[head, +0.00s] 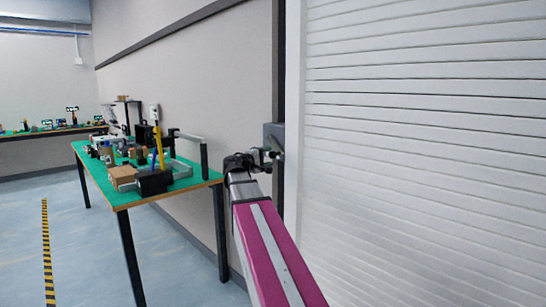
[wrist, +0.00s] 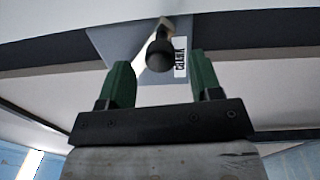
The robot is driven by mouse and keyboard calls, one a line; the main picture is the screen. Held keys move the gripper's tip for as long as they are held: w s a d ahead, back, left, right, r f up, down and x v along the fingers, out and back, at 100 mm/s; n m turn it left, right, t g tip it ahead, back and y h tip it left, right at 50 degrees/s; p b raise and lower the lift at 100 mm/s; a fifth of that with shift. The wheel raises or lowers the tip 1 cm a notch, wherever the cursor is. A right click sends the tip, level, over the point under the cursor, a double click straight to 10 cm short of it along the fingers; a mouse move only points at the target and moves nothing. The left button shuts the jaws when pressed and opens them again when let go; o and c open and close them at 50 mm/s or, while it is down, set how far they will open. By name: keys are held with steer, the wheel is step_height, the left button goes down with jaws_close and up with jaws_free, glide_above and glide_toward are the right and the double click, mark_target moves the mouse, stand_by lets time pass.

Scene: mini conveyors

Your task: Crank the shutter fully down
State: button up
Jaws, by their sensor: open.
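The white slatted shutter (head: 430,120) fills the right of the head view, and its slats run down to the bottom of the frame. A grey crank box (head: 274,130) is on the wall strip at its left. In the wrist view the box (wrist: 112,42) carries a label reading "CRANK" (wrist: 180,57) and a crank handle with a round black knob (wrist: 159,56). My gripper (head: 268,157) is at the box. Its two green fingers (wrist: 161,66) are apart, with the knob in line with the gap between their tips. I see no finger touching the knob.
A green-topped table (head: 135,198) with boxes and small machines stands left of my arm along the wall. Another table (head: 50,133) is at the far left. The floor (head: 90,255) at the front left is clear, with a yellow-black stripe.

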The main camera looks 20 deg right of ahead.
steer(key=v, duration=0.6)
steer(key=shift+s+a+f, duration=0.1)
steer(key=shift+f, duration=0.05)
